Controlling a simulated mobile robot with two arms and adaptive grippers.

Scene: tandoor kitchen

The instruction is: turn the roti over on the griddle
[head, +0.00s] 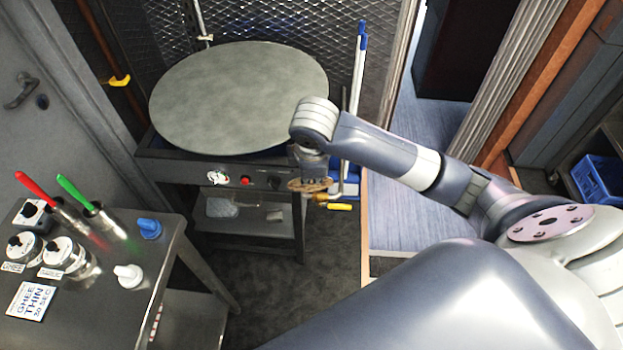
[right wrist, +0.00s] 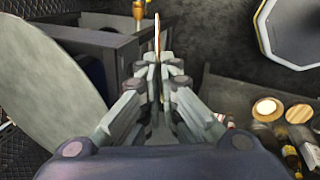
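The griddle (head: 240,95) is a large round grey plate on a dark stand, and its visible surface is bare. It also shows at the left of the right wrist view (right wrist: 40,85). My right gripper (head: 312,170) hangs in front of the griddle's right edge. Its fingers (right wrist: 158,70) are closed on the roti. The roti (head: 309,185) is a thin brown disc with darker patches, off the griddle and below the gripper. In the right wrist view the roti (right wrist: 156,36) is seen nearly edge-on between the fingertips. My left gripper is not in view.
A metal side table (head: 100,295) at the left holds ghee jars (head: 62,255) and tools with a red handle (head: 38,187) and a green handle (head: 76,191). Blue-topped poles (head: 357,75) stand right of the griddle. Mesh (head: 270,20) is behind it.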

